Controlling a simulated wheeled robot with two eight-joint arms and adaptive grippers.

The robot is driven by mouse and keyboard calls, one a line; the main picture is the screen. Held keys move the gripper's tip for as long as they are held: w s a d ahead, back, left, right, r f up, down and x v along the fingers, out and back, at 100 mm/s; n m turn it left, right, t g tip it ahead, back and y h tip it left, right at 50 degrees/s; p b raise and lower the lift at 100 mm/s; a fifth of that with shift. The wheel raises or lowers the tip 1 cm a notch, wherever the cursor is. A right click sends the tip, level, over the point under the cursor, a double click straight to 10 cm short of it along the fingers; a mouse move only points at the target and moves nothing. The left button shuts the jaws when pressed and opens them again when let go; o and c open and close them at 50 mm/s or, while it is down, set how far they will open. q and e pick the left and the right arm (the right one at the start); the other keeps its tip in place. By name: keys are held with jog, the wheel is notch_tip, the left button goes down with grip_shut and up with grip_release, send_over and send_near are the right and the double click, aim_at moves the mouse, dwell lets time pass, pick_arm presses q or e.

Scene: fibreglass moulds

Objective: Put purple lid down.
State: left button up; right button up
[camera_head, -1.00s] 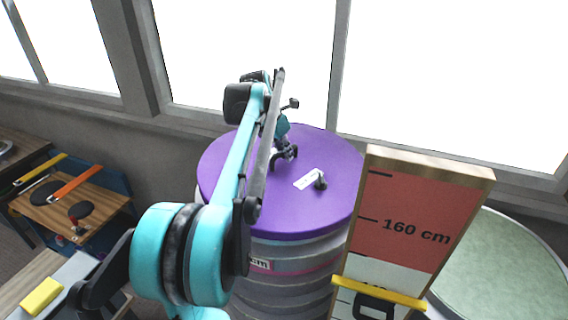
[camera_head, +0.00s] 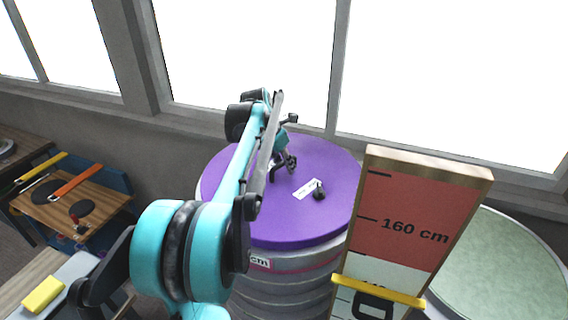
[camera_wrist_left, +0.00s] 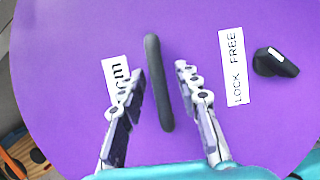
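The round purple lid (camera_head: 325,220) lies level on a grey ribbed drum (camera_head: 285,285), with no clear gap visible between them. A white label reading LOCK FREE (camera_wrist_left: 234,66) and a black knob (camera_wrist_left: 275,63) are on its top. My left gripper (camera_head: 284,167) is over the middle of the lid. In the left wrist view its two fingers (camera_wrist_left: 160,78) stand apart on either side of the dark bar handle (camera_wrist_left: 157,85), with purple showing between each finger and the handle. My right gripper is not in view.
A height board marked 160 cm (camera_head: 415,215) stands close in front of the drum's right side. A round pale green top (camera_head: 495,270) is behind it at right. A wooden board with tools (camera_head: 75,200) lies at left. A window wall (camera_head: 190,128) is behind the drum.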

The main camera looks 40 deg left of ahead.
pick_arm(q)
jog(key=v, duration=1.2)
dwell(0.3)
